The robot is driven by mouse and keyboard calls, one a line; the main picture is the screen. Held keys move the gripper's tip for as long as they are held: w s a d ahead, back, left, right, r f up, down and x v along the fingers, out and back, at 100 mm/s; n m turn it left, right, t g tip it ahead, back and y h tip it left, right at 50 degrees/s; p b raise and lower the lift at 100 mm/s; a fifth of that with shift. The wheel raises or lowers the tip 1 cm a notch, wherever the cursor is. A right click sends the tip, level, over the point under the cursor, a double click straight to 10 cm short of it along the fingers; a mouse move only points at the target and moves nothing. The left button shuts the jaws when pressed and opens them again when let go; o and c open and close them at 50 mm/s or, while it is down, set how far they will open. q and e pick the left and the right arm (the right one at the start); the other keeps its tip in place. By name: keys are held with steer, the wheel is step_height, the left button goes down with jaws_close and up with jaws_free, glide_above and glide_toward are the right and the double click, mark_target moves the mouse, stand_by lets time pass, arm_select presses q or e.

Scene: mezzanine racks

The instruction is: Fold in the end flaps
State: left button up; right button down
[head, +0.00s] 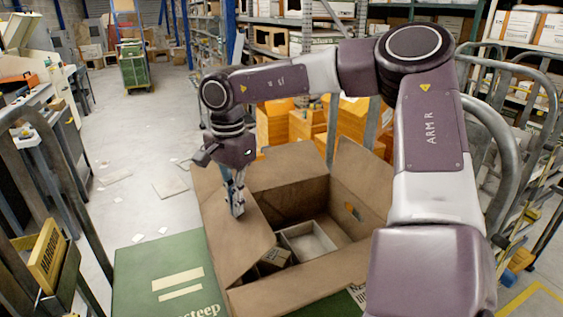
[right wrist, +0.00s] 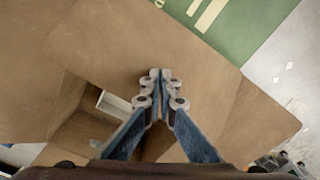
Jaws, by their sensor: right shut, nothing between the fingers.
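A brown cardboard box (head: 287,195) stands open in the middle of the head view. A large flap (head: 236,248) along its left side spreads outward; it fills much of the right wrist view (right wrist: 135,50). Another flap (head: 360,168) stands up at the back right. Inside are a pale tray (head: 309,241) and a small brown carton (head: 274,257). My right gripper (head: 238,208) points down over the left flap, its fingers shut and empty; the fingertips show in the right wrist view (right wrist: 160,76). I cannot tell whether they touch the cardboard. My left gripper is out of view.
A green printed surface (head: 165,272) lies at the lower left beside the box. Orange cartons (head: 310,122) stand behind it. Metal rails flank both sides, and a yellow box (head: 47,257) sits at the left. The aisle floor (head: 140,150) is mostly clear, with scattered paper.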

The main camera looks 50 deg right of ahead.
steer(key=shift+f+b, duration=2.25)
steer(key=shift+f, duration=0.7)
step_height(320, 180, up, 14)
steer(key=p, duration=0.9)
steer(key=shift+f, duration=0.15)
